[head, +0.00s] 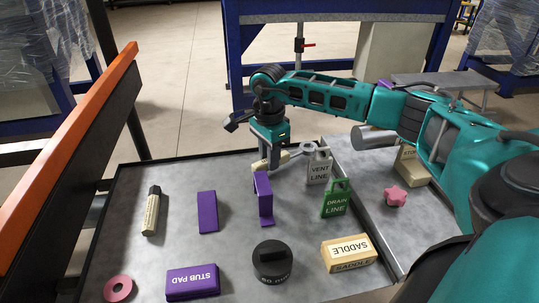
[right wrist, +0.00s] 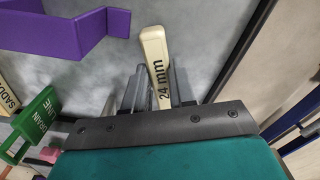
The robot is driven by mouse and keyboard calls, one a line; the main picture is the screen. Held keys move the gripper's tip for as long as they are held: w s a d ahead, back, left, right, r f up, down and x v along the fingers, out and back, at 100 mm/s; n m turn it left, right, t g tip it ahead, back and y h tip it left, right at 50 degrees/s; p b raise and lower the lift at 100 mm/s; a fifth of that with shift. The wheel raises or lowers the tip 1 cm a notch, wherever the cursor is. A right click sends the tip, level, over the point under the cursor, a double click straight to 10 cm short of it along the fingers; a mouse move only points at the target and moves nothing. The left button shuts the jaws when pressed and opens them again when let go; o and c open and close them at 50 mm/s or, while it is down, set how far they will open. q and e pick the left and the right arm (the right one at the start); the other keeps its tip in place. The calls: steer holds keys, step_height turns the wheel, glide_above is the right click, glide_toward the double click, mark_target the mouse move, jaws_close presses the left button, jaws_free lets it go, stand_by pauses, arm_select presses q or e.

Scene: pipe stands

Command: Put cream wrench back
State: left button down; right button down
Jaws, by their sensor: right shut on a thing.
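The cream wrench (head: 284,157) is near the far edge of the grey tray, its grey head pointing right towards the grey VENT LINE tag. My right gripper (head: 268,166) points down and is shut on the wrench's cream handle. In the right wrist view the handle (right wrist: 156,55), marked "24 mm", lies between the two fingers (right wrist: 154,92). I cannot tell whether the wrench touches the tray. My left gripper is not in view.
An upright purple bracket (head: 264,200) stands just in front of my right gripper. The VENT LINE tag (head: 319,168) and green DRAIN LINE tag (head: 336,199) stand to the right. A purple block (head: 207,212) lies left. The tray (head: 130,240) has bare patches between.

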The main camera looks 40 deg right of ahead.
steer(key=shift+f+b, duration=0.5)
steer(key=shift+f, duration=0.2)
stand_by(0.3)
steer(key=c, duration=1.3)
jaws_free()
steer(key=shift+o, duration=0.2)
steer(key=o, duration=0.5)
steer(key=shift+r, duration=3.8)
steer(key=shift+s+a+f, duration=0.1)
